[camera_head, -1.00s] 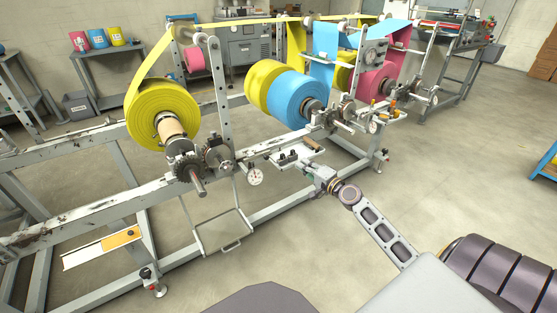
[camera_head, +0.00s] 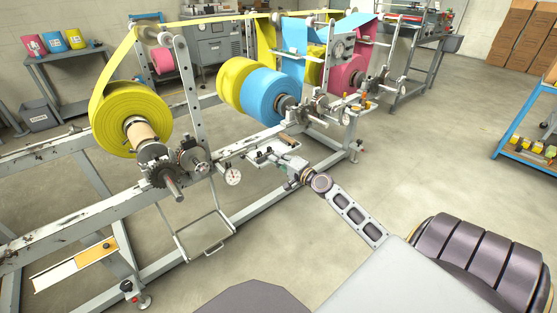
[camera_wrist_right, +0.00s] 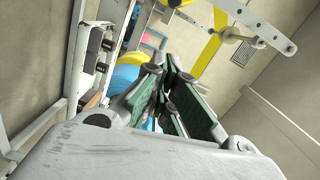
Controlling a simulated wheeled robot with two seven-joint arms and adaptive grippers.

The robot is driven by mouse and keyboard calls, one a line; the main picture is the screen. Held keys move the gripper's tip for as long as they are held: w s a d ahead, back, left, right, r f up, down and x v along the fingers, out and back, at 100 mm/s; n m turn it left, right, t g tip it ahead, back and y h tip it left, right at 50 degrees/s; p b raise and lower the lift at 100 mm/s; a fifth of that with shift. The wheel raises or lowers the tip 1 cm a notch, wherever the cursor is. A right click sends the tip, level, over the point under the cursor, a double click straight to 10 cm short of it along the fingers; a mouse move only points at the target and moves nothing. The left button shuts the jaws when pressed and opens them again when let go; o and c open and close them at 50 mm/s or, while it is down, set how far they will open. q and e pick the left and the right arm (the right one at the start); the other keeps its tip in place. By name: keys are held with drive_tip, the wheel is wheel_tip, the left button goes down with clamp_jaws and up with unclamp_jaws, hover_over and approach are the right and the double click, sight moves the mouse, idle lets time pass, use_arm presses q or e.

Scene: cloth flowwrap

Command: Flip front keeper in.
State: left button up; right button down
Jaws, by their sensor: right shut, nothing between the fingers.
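The rail of the wrapping machine (camera_head: 82,212) carries a yellow roll (camera_head: 118,110) at its near end. A shaft with a dark toothed wheel (camera_head: 160,176) sticks out in front of the roll. A second wheel (camera_head: 190,157) sits beside it at the foot of an upright. I cannot make out which small part is the front keeper. My left gripper is not in view.
A dial gauge (camera_head: 233,176) hangs below the rail. A blue roll (camera_head: 268,98) and a pink roll (camera_head: 345,75) stand farther along. A wire-frame shelf (camera_head: 207,236) hangs low in front.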

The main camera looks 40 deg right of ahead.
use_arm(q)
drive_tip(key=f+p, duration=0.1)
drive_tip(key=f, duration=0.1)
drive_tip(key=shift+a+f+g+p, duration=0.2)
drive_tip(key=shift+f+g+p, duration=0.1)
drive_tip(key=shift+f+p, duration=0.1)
use_arm(e)
drive_tip(key=w+a, duration=0.4)
drive_tip(key=w, duration=0.4)
drive_tip(key=shift+w+a+f, duration=0.25)
drive_tip(key=shift+a+f, duration=0.1)
drive_tip(key=shift+f, duration=0.1)
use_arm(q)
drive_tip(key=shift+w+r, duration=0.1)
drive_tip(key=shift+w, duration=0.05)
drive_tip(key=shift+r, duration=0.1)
use_arm(e)
drive_tip(key=shift+a, duration=0.1)
